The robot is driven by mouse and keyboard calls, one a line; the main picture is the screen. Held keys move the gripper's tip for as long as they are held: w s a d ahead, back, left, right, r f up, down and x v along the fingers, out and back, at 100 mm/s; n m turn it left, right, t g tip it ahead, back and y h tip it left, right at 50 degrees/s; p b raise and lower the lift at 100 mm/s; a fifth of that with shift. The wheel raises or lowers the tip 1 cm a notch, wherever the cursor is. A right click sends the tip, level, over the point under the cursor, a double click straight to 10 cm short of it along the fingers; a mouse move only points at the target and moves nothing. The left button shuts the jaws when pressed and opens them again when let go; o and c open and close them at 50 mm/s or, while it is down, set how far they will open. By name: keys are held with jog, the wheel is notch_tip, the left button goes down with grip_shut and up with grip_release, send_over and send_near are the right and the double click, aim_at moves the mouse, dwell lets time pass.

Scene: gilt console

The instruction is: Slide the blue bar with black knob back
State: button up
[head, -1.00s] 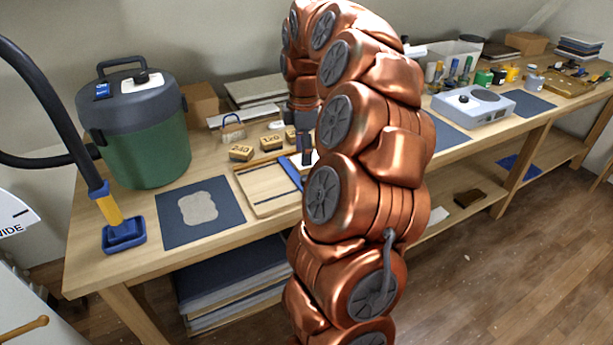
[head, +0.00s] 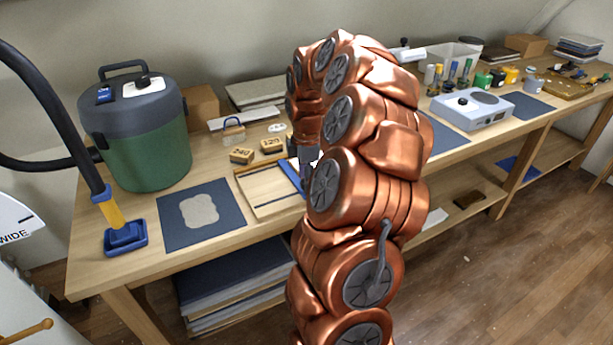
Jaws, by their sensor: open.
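The blue bar (head: 291,176) lies across a shallow wooden tray (head: 241,190) on the bench. Only its left part shows; my copper arm hides the rest. I cannot make out the black knob. My gripper (head: 308,163) points down at the bar's right side, close to it, partly covered by my own arm. Its jaws are open. I cannot tell whether they touch the bar or stand around the knob.
Behind the tray are wooden blocks (head: 242,156) and a small padlock-like item (head: 233,130). A dark mat (head: 172,232) and a green canister vacuum (head: 148,155) stand to the left. A grey device (head: 487,112) sits further right.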

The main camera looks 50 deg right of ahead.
grip_shut()
dwell(0.5)
